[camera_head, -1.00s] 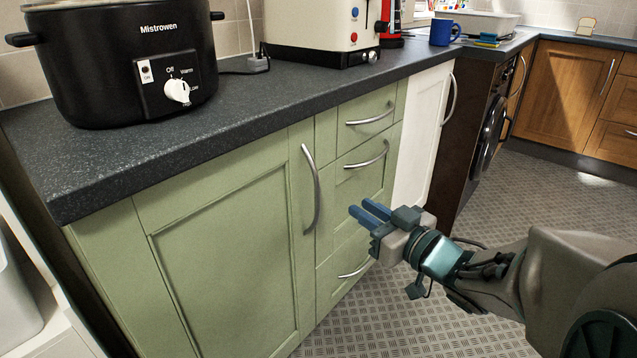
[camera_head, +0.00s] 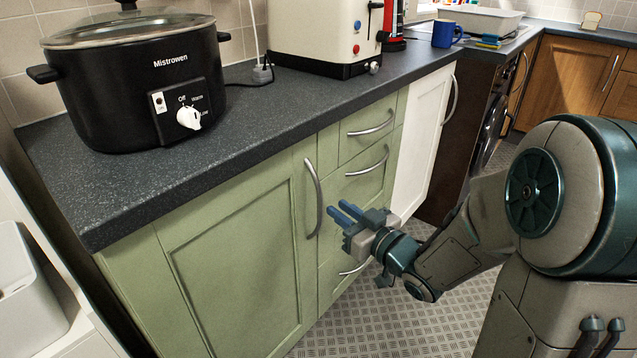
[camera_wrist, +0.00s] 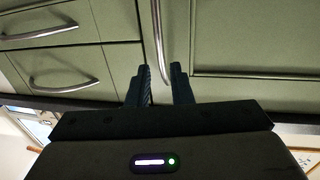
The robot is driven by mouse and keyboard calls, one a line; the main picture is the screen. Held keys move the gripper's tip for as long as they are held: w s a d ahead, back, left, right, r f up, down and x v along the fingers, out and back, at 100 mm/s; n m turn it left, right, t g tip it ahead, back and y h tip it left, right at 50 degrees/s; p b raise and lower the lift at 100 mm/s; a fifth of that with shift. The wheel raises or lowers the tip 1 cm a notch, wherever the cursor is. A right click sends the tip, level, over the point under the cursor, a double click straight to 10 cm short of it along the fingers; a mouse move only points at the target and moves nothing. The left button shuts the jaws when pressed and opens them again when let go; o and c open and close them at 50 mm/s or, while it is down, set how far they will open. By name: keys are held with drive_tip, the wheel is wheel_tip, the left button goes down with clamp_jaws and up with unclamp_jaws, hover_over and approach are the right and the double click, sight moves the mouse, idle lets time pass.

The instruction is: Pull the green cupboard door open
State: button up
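The green cupboard door (camera_head: 240,250) is shut, flush in the front of the counter. Its curved silver handle (camera_head: 315,198) stands upright near the door's right edge. My gripper (camera_head: 337,209) is open, just right of the handle, its blue fingers pointing at it. In the wrist view, the handle (camera_wrist: 158,35) runs down toward the gap between my two fingers (camera_wrist: 164,82). The fingers are apart and nothing is gripped. The door's panel (camera_wrist: 255,40) is on the right there.
Green drawers (camera_head: 362,180) with silver handles are right of the door, then a white door (camera_head: 422,140). A black slow cooker (camera_head: 140,85) and a cream appliance (camera_head: 318,35) stand on the dark worktop (camera_head: 250,115). A white unit (camera_head: 35,300) is at the left. Patterned floor lies in front.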

sight(321, 197)
drive_tip(key=b+x, duration=0.1)
drive_tip(key=x, duration=0.6)
drive_tip(key=shift+w+a+b, duration=0.25)
drive_tip(key=shift+a+b, duration=0.05)
clamp_jaws()
